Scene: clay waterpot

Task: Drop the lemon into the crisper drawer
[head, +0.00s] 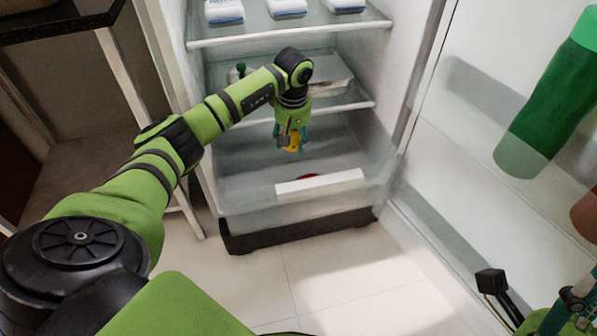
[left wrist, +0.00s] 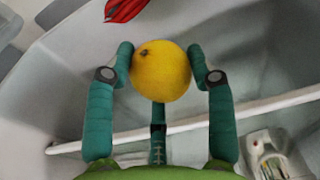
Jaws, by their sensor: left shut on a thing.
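The yellow lemon (head: 293,143) is held between the fingertips of my left gripper (head: 291,147), inside the lower part of the open fridge. In the left wrist view the round lemon (left wrist: 160,70) sits between the two teal fingers (left wrist: 161,65), with a small dark spot on it. The crisper drawer (head: 250,200) is the translucent bin at the fridge bottom, with a white strip on its front. The lemon appears above the drawer's open interior; its exact height is hard to tell. Part of my right gripper (head: 575,300) shows at the lower right; its fingertips are unclear.
A red item (left wrist: 125,8) lies in the drawer, partly hidden behind the white strip (head: 320,182) in the head view. A shelf (head: 345,103) sits just above, around my left wrist. The open fridge door holds a green bottle (head: 550,105) at right.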

